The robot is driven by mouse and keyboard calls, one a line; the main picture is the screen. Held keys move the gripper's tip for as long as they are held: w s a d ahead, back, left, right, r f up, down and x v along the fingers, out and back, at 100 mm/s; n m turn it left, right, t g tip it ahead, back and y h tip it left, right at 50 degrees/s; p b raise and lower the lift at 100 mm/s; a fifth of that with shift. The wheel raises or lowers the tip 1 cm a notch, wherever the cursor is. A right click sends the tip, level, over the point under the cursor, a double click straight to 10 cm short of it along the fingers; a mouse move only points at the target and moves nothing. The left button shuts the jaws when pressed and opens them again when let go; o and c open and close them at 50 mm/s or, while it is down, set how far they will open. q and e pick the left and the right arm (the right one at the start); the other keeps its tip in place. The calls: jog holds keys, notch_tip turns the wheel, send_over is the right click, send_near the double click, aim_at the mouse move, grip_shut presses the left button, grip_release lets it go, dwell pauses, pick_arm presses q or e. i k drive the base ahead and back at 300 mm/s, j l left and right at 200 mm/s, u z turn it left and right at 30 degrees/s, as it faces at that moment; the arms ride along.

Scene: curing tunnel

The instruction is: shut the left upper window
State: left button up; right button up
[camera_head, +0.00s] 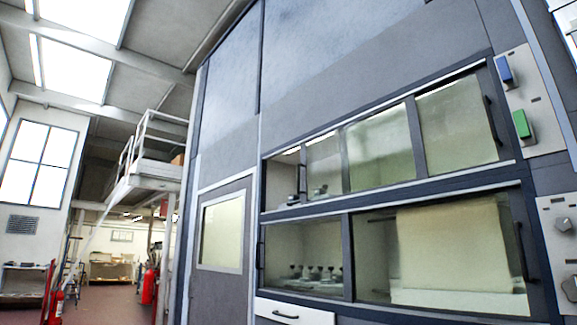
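The left upper window (325,163) is a glass pane in the upper row of the dark grey tunnel wall. Its left edge, with a dark upright handle (303,180), appears to stand right of the opening's left side. A gap (280,178) seems to lie between that edge and the frame, so the window looks partly open. Neither of my grippers is in view.
The right upper window (455,125) has a dark handle at its right. Below are two lower windows (300,255) (450,250) and a white drawer front (293,312). A control panel (520,105) with blue and green buttons is at right. A red extinguisher (148,287) stands left.

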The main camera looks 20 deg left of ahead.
aim_at(418, 149)
jog(key=u, duration=0.1)
jog(key=i+j+z, duration=0.15)
jog(key=z, duration=0.6)
jog(key=i+j+z, duration=0.2)
jog(key=j+z, duration=0.15)
jog(key=j, duration=0.3)
jog(key=i+j+z, duration=0.15)
jog(key=j+z, duration=0.15)
jog(key=j, duration=0.4)
jog(key=j+z, duration=0.35)
jog(key=j, duration=0.35)
jog(key=i, duration=0.05)
